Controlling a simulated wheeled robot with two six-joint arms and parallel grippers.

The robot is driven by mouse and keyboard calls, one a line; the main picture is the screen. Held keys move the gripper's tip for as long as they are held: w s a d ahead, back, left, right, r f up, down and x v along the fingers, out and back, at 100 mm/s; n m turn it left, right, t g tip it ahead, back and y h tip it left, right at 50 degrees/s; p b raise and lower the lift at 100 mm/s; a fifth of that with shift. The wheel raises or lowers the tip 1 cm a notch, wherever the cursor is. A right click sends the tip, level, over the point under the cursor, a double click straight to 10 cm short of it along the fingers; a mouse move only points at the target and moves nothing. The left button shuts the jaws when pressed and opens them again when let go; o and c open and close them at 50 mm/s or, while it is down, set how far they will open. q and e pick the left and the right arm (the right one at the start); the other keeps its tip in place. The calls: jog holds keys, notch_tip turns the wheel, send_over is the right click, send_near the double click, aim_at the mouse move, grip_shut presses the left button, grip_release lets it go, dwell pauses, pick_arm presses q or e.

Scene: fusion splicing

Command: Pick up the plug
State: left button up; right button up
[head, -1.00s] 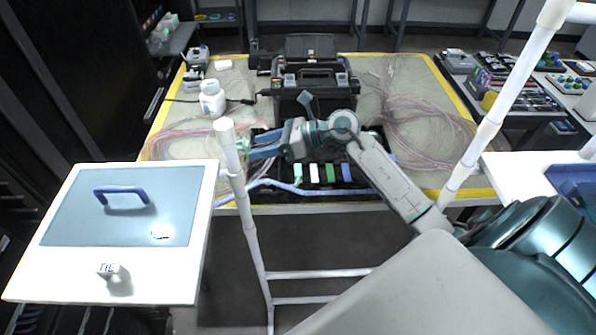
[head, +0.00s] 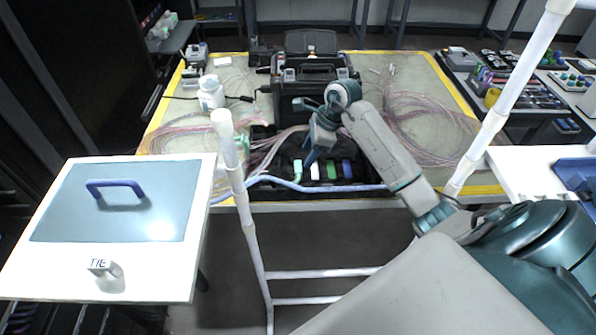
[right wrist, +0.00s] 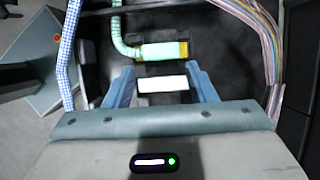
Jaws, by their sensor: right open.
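Several short coloured pieces stand in a row in a black case (head: 265,190) in the head view: a mint-green one (head: 297,170), a white one (head: 315,172), a green one (head: 331,172) and a blue one (head: 347,168). I cannot tell for sure which is the plug. My right gripper (head: 310,158) points down over the row's left end. In the right wrist view, its blue fingers (right wrist: 161,73) are spread with a white block (right wrist: 162,83) showing between them. A mint-green cylinder (right wrist: 163,51) on a bent tube lies just beyond the fingertips. My left gripper is out of view.
A blue tube (head: 265,181) runs along the case's front edge. Pink cables (head: 425,120) lie coiled on both sides. A black toolbox (head: 308,85) stands behind, a white bottle (head: 211,95) at the left. White posts (head: 240,190) rise in front of the table.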

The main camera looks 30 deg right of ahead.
aim_at(300, 166)
jog(key=b+x, duration=0.1)
jog(key=x, duration=0.3)
jog(key=shift+w+a+f, duration=0.1)
jog(key=shift+w+f, duration=0.05)
jog(key=shift+f, duration=0.1)
jog(key=shift+w+a+f, duration=0.1)
jog(key=shift+w+f, duration=0.05)
jog(key=shift+f, duration=0.1)
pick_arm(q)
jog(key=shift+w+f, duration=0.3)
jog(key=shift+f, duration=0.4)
pick_arm(e)
jog(key=c, duration=0.6)
jog(key=shift+r+b, duration=0.25)
jog(key=shift+b, duration=0.05)
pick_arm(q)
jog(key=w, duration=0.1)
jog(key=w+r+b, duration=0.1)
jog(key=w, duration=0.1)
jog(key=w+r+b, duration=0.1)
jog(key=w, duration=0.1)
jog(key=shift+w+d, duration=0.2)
pick_arm(e)
notch_tip(300, 166, up, 10)
jog(key=shift+f, duration=0.2)
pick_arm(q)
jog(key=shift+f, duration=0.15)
pick_arm(e)
jog(key=shift+f, duration=0.1)
